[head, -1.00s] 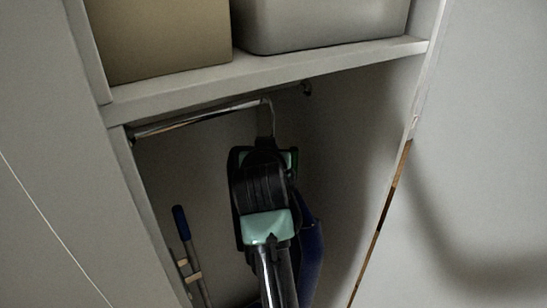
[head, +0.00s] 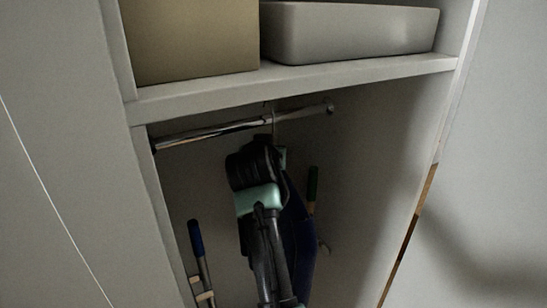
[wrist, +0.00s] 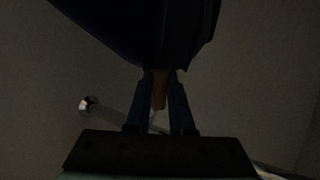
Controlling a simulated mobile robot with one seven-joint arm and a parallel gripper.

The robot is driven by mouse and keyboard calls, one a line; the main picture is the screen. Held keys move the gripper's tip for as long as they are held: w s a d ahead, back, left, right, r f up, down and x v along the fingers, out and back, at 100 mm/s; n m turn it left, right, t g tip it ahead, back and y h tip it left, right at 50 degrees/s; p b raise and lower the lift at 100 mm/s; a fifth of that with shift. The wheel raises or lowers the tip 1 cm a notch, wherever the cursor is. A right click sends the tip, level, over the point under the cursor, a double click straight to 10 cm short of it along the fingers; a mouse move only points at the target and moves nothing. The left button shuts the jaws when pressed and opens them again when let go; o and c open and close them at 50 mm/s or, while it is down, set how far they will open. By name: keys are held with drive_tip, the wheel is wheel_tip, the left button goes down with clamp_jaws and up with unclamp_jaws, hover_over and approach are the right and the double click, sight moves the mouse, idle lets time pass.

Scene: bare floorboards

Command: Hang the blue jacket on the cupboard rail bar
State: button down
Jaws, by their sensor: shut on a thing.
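The blue jacket (head: 298,235) hangs dark and partly hidden behind my arm in the head view. In the wrist view its dark cloth (wrist: 150,25) fills the top. My gripper (wrist: 161,95) is shut on a brown piece (wrist: 159,88), apparently the jacket's hanger, just below the cloth. The fingers are hidden in the head view. The metal rail bar (head: 205,133) crosses the cupboard under the shelf; it also shows in the wrist view (wrist: 115,112). A thin hanger hook (head: 273,122) shows at the rail; I cannot tell whether it is over the bar or in front.
The shelf (head: 300,82) above the rail holds a tan box (head: 190,40) and a grey bin (head: 350,32). A blue-handled pole (head: 196,240) stands at the left and a green-handled one (head: 312,190) at the right. Side panels bound the opening.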

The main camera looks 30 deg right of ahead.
drive_tip(key=shift+w+r, duration=0.1)
drive_tip(key=shift+w, duration=0.3)
drive_tip(key=shift+w+f+b, duration=0.1)
drive_tip(key=shift+f+b, duration=0.75)
drive_tip(key=shift+f, duration=0.3)
drive_tip(key=c, duration=0.8)
unclamp_jaws()
drive_tip(key=shift+o, duration=0.5)
drive_tip(key=shift+f, duration=0.25)
drive_tip(key=b+v, duration=0.4)
drive_tip(key=v, duration=0.9)
drive_tip(key=shift+r+b, duration=0.2)
drive_tip(key=shift+b, duration=0.15)
